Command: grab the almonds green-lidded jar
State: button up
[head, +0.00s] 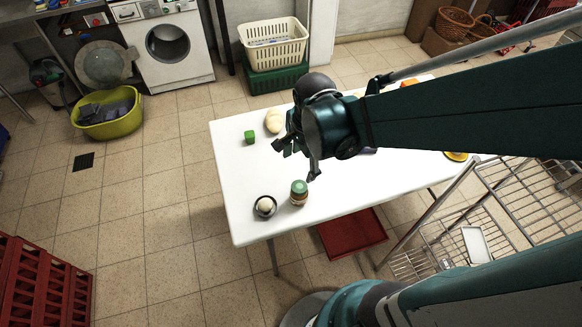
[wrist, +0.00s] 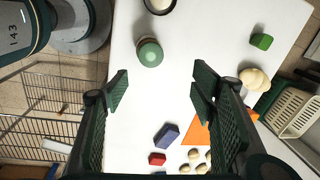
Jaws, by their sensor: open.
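The green-lidded jar (head: 299,192) stands upright on the white table (head: 232,186) near its front left part. It has a brown-red body under the green lid, and I cannot read its label. In the wrist view the jar (wrist: 149,52) is seen from above, beyond the fingertips and between their lines. My gripper (head: 298,162) is above the table, behind and above the jar in the head view. In the wrist view my gripper (wrist: 158,88) is open with nothing between its fingers.
A dark bowl (head: 265,206) with a pale round thing stands close left of the jar. A green block (head: 249,137) and a pale lumpy thing (head: 274,121) lie farther back. The wrist view also shows a purple block (wrist: 167,134), a red block (wrist: 157,159) and an orange piece (wrist: 196,131).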

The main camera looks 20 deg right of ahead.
aim_at(299, 187)
jog(key=f+m+b, duration=0.1)
jog(key=f, duration=0.2)
jog(key=f+m+g+b, duration=0.1)
jog(key=f+m, duration=0.1)
jog(key=f, duration=0.1)
jog(key=f+m+b, duration=0.1)
jog(key=f+m, duration=0.1)
jog(key=f, duration=0.2)
jog(key=shift+s+a+g, duration=0.1)
jog(key=shift+a+g, duration=0.2)
jog(key=shift+g, duration=0.1)
jog(key=shift+f, duration=0.1)
jog(key=shift+f+b, duration=0.35)
jog(key=shift+f, duration=0.8)
jog(key=shift+f, duration=0.1)
jog(key=shift+w+f+b, duration=0.2)
jog(key=shift+f+b, duration=0.9)
jog(key=shift+f, duration=1.4)
jog(key=c, duration=1.1)
jog(key=shift+r, duration=0.15)
